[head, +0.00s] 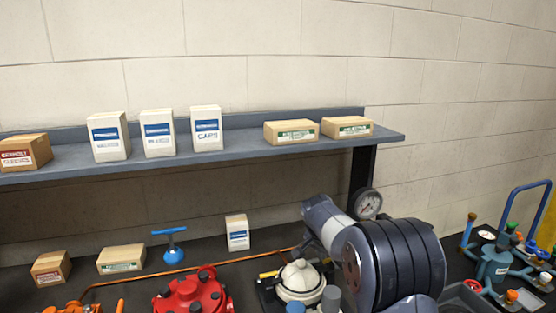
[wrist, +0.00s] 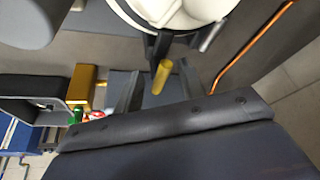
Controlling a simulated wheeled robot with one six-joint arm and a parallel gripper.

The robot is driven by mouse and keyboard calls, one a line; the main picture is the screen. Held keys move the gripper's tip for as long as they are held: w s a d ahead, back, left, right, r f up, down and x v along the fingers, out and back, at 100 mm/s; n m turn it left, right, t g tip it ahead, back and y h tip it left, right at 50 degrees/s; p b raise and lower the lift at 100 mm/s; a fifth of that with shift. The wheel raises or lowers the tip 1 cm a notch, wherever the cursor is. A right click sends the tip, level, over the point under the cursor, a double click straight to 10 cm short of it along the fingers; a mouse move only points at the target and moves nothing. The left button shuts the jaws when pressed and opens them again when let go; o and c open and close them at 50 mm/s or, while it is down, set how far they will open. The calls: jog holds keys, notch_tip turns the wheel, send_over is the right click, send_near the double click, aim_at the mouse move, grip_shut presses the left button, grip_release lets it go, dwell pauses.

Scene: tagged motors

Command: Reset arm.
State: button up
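My arm (head: 395,262) fills the lower right middle of the head view, its thick dark joint in front of the bench. My gripper (wrist: 160,82) shows in the wrist view as two dark fingers set apart, with the broad dark wrist body below them. No held object shows between the fingers. A brass-coloured post (wrist: 161,76) appears in the gap; I cannot tell how far beyond the fingers it is. The gripper itself cannot be made out in the head view.
A white-domed unit (head: 301,281) and a red motor (head: 192,292) stand beside my arm. A gauge (head: 368,204) is behind it. A teal motor (head: 493,262) is at right. A shelf (head: 230,146) holds several boxes. An orange pipe (head: 200,266) crosses the bench.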

jog(key=shift+d+n+t+y+p, duration=0.1)
jog(key=shift+n+t+y+p, duration=0.35)
jog(key=shift+n, duration=1.15)
